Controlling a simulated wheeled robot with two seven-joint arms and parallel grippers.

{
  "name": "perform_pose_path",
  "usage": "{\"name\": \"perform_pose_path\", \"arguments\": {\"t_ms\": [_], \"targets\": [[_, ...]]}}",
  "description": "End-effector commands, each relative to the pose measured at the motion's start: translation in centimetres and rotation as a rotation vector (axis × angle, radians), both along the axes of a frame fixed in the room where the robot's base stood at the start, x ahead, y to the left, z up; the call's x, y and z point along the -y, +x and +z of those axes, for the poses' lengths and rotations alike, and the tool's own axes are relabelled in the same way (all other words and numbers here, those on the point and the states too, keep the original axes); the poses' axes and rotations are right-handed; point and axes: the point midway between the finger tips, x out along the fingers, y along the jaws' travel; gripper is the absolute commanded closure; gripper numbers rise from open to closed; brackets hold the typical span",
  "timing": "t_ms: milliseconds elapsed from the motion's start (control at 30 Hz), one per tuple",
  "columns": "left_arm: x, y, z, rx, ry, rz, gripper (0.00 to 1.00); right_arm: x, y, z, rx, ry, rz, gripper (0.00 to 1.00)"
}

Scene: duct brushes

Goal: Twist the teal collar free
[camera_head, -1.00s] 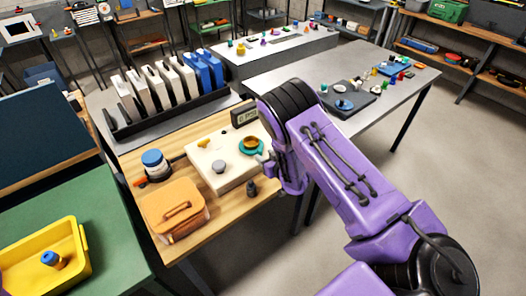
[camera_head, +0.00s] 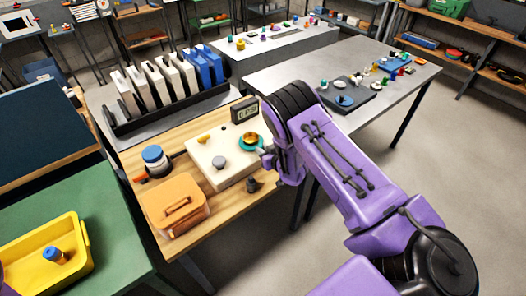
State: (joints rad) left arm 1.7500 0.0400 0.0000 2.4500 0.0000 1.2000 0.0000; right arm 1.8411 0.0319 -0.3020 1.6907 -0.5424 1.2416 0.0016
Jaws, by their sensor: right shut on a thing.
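The teal collar (camera_head: 246,147) is a ring around a brass-coloured fitting (camera_head: 251,138) on the right part of a cream block (camera_head: 218,172), which lies on the wooden bench top. My purple right arm comes in from the right. Its gripper (camera_head: 265,153) is at the collar's right edge and is shut on it; the arm's wrist partly hides the fingers. A grey knob (camera_head: 219,162) and a small yellow piece (camera_head: 204,139) are also on the block. My left gripper is not in view.
A small display (camera_head: 244,111) stands behind the block. A blue-lidded jar (camera_head: 153,156) and an orange case (camera_head: 178,205) are to its left, and a small dark item (camera_head: 253,184) is in front. A yellow tray (camera_head: 85,240) is at the lower left.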

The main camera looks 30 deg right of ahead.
Motion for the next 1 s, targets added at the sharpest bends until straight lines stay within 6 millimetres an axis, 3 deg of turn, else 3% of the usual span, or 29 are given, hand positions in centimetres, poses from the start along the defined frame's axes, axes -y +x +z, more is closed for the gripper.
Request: {"name": "perform_pose_path", "arguments": {"t_ms": [367, 1000], "targets": [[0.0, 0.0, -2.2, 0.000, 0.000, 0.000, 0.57, 2.2, 0.4, -0.4, 0.002, -0.001, 0.251, 1.00], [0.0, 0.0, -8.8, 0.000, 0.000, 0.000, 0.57, 5.6, 2.7, -0.5, 0.002, -0.002, 0.768, 1.00]]}}
